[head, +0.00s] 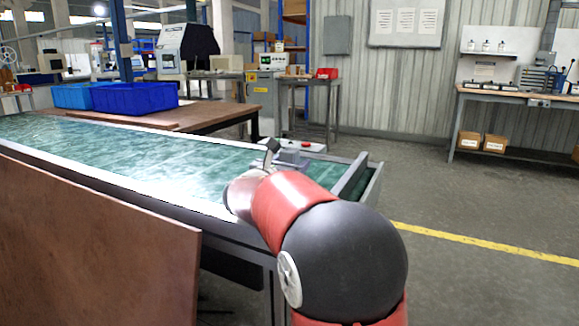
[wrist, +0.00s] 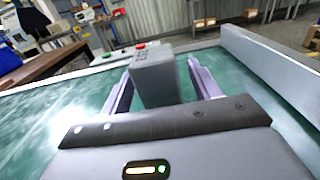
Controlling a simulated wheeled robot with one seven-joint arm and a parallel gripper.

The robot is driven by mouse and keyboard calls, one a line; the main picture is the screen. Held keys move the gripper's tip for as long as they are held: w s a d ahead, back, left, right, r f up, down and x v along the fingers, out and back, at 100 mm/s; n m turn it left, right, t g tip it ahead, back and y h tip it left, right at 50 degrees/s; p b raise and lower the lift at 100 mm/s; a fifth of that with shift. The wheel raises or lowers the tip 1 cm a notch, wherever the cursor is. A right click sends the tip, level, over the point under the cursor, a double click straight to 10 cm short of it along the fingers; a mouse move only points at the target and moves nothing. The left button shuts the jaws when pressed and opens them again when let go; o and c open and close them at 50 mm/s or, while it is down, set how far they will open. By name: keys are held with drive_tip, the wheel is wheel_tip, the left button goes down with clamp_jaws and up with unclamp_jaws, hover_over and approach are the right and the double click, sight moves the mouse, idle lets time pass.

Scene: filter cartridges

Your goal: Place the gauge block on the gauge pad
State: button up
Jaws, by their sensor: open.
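A grey, box-shaped block (wrist: 156,78), apparently the gauge block, stands upright on the green surface in the wrist view. My gripper (wrist: 160,67) is open, with one pale finger on each side of the block. A gap shows at the right finger; I cannot tell whether the left one touches. In the head view the grey block (head: 291,159) shows near the right end of the green-topped table, just past my arm, which hides most of the gripper. I cannot make out a gauge pad in either view.
The green-topped table (head: 130,150) has a raised grey wall (head: 352,176) at its right end. A red button (head: 305,145) sits at its far edge. A brown panel (head: 90,240) stands in the left foreground. Blue bins (head: 135,97) rest on a brown table behind.

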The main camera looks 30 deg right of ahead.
drive_tip(key=shift+r, duration=0.1)
clamp_jaws()
idle(0.3)
